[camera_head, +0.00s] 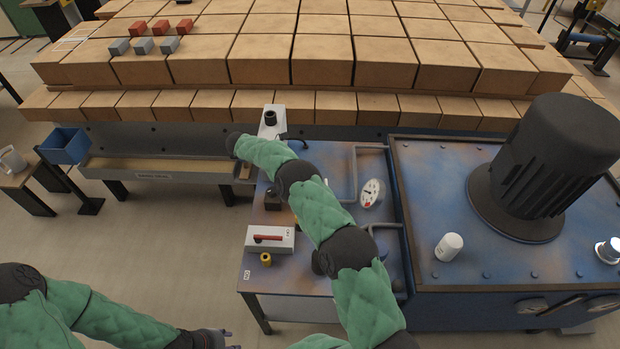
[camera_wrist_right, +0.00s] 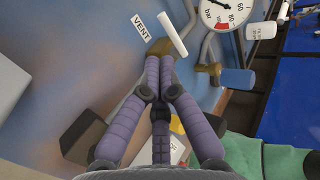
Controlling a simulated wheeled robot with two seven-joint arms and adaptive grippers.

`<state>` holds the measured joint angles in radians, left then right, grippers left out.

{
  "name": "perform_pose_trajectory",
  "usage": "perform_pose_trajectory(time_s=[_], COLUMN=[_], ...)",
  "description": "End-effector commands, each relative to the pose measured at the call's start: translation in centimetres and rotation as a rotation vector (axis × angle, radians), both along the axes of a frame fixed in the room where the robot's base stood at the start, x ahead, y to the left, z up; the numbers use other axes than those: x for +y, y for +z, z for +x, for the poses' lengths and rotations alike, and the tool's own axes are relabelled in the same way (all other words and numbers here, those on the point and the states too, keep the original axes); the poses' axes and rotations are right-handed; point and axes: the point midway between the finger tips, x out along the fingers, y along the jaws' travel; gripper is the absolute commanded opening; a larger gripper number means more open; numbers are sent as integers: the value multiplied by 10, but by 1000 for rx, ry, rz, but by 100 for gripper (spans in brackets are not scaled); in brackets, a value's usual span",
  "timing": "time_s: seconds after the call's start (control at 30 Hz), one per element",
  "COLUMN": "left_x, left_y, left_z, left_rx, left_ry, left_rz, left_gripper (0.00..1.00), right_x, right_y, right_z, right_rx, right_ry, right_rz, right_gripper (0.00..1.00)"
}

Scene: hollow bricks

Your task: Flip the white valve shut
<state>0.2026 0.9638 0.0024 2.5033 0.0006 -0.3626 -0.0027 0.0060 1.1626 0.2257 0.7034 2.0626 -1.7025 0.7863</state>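In the right wrist view a white bar-shaped valve handle (camera_wrist_right: 172,34) sits on a brass valve body (camera_wrist_right: 161,47) beside a label reading VENT (camera_wrist_right: 140,27). The handle lies at a slant to the pipe. The purple fingers of my right gripper (camera_wrist_right: 160,60) are closed together, with their tips just short of the valve; I cannot tell whether they touch it. Nothing shows between them. In the head view I cannot make out the white valve or my right gripper; my green-sleeved right arm covers that part of the blue bench (camera_head: 310,276). My left gripper (camera_head: 228,336) is low at the bottom edge, its fingers barely visible.
A pressure gauge (camera_head: 371,192) and pipes stand right of my arm; the gauge (camera_wrist_right: 226,10) also shows in the wrist view. A blue-handled valve (camera_wrist_right: 237,80) is nearby. A white box with a red lever (camera_head: 270,238) and a large blue machine (camera_head: 440,190) flank the area.

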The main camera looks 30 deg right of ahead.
Motion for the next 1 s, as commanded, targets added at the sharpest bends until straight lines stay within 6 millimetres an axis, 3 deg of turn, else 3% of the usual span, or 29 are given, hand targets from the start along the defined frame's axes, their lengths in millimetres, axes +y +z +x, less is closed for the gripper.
perform_pose_trajectory(time_s=[0.3, 1.0], left_x=[0, 0], left_y=[0, 0], left_z=[0, 0], left_rx=[0, 0], left_ry=[0, 0], left_rz=[0, 0], left_gripper=[40, 40], right_x=[25, 26], right_y=[21, 23], right_z=[12, 13], right_rx=[1, 1], right_ry=[1, 1], right_rz=[0, 0], right_gripper=[0, 0])
